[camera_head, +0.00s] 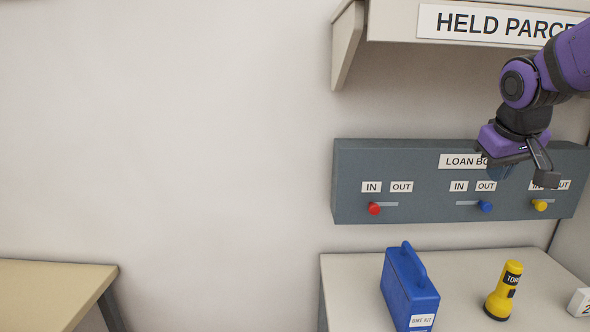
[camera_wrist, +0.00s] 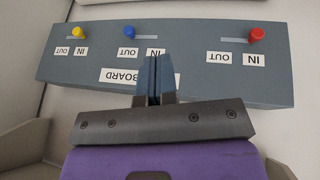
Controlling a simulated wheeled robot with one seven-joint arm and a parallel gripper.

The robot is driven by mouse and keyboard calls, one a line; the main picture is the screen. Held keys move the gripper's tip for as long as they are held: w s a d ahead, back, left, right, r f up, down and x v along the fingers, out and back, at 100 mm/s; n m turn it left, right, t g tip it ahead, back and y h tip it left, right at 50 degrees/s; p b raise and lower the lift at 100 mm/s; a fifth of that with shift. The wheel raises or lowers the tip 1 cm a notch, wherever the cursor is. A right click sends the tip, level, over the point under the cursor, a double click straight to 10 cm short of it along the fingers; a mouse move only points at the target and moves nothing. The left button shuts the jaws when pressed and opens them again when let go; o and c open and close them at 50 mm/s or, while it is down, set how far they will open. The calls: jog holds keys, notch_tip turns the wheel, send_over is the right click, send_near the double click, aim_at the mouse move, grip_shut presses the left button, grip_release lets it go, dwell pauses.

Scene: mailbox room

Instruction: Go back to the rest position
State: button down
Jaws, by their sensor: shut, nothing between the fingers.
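My gripper (camera_head: 522,172) is at the end of my purple arm, in front of the right part of the grey loan board (camera_head: 350,180). In the wrist view my gripper (camera_wrist: 154,62) has its two fingers together with nothing between them. The board also shows upside down in the wrist view (camera_wrist: 190,62). The red knob (camera_head: 374,208) is at the IN end of its slot. The blue knob (camera_head: 485,206) is at the OUT end.
A blue case (camera_head: 408,290), a yellow torch (camera_head: 503,290) and a white numbered block (camera_head: 580,302) stand on the counter (camera_head: 350,275) below the board. A held-parcels shelf (camera_head: 395,22) overhangs above. A wooden table (camera_head: 50,290) is at lower left. Bare wall lies at left.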

jog(key=s+a+y, duration=0.1)
jog(key=s+a, duration=0.2)
jog(key=s, duration=0.6)
jog(key=s+a+f+y, duration=0.1)
jog(key=s+a, duration=0.3)
jog(key=s, duration=0.6)
jog(key=shift+s+a+f, duration=0.15)
jog(key=shift+s+a, duration=0.05)
jog(key=shift+s, duration=0.05)
